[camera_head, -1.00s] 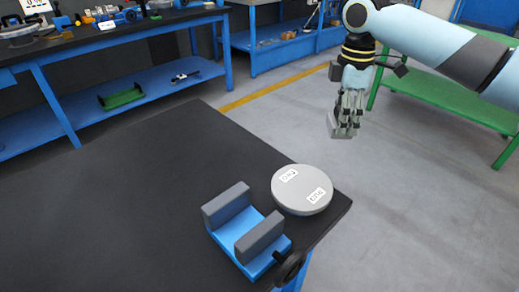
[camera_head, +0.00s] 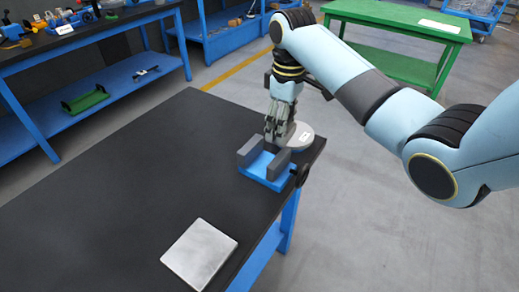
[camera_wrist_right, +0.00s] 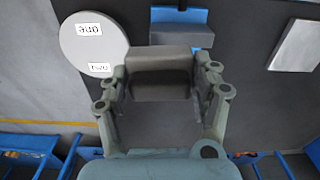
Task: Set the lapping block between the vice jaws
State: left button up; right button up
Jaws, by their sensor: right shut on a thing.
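The vice is blue with two upright grey jaws and stands near the table's right edge in the head view (camera_head: 264,172). In the right wrist view its blue body (camera_wrist_right: 180,15) shows at the top, behind a grey jaw. My right gripper (camera_head: 277,138) is at the vice's far side in the head view. In the right wrist view my right gripper (camera_wrist_right: 162,75) is shut on a grey lapping block (camera_wrist_right: 158,84), held between both fingers. The block lies just below the near jaw in that picture; its height above the table is unclear. My left gripper is not in view.
A round grey disc (camera_head: 303,139) with labels lies right behind the vice, close to my right gripper. A flat light-grey plate (camera_head: 198,256) lies near the table's front edge. The dark tabletop (camera_head: 130,190) is otherwise clear. A green table (camera_head: 400,22) stands apart behind my arm.

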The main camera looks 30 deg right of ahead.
jog(key=shift+m, duration=0.3)
jog(key=a+f, duration=0.1)
jog(key=w+a+f, duration=0.1)
jog(key=f, duration=0.1)
jog(key=a+f, duration=0.1)
jog(key=a, duration=0.1)
jog(key=shift+w+f, duration=0.2)
jog(key=shift+w, duration=0.15)
jog(key=shift+f, duration=0.35)
notch_tip(320, 180, down, 3)
jog(key=shift+r, duration=0.2)
jog(key=shift+f, duration=0.45)
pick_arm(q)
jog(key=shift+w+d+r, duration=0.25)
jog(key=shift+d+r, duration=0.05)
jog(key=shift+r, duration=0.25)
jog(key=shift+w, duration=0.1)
pick_arm(e)
jog(key=o, duration=1.6)
jog(key=shift+f, duration=0.1)
jog(key=shift+c, duration=0.2)
